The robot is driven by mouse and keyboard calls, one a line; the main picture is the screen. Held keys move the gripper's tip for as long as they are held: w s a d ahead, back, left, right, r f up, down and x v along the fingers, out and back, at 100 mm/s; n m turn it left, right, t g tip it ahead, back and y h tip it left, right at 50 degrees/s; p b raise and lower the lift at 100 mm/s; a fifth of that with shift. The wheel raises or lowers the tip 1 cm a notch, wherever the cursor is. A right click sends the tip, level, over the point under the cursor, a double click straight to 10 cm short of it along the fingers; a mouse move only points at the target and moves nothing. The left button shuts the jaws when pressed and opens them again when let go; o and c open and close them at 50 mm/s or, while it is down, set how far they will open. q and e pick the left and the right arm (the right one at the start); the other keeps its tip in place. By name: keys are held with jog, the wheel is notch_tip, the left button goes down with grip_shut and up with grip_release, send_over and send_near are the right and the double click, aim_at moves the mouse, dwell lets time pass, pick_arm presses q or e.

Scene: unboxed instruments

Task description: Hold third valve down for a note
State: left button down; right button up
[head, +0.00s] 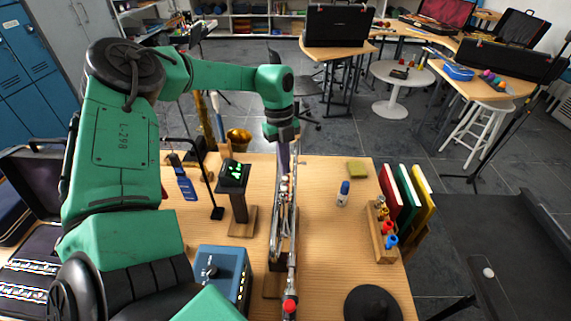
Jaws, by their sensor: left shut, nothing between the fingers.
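A slim silver brass instrument (291,245), seen almost end-on, rests on a wooden stand in the middle of the table and points away from me. A red tip (290,305) shows at its near end. My left gripper (284,172) is shut with nothing in it. It points down at the far part of the instrument, over or on the small valve tops. I cannot tell which valve is under the fingertips or whether it is pressed, because the gripper and the narrow angle hide this. My right gripper is out of view.
A small display with green marks (234,173) stands on a wooden post left of the instrument. A blue box (222,272) sits at the front left. To the right are a small bottle (343,194), a rack of coloured pieces (380,230) and upright books (408,197). A black cone-like object (372,303) lies near right.

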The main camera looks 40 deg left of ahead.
pick_arm(q)
jog(key=d+p+v, duration=0.1)
jog(key=p+v, duration=0.2)
jog(key=v, duration=0.3)
jog(key=shift+s+r+p, duration=0.25)
jog(key=shift+r+p, duration=0.15)
jog(key=shift+r, duration=0.15)
dwell(0.6)
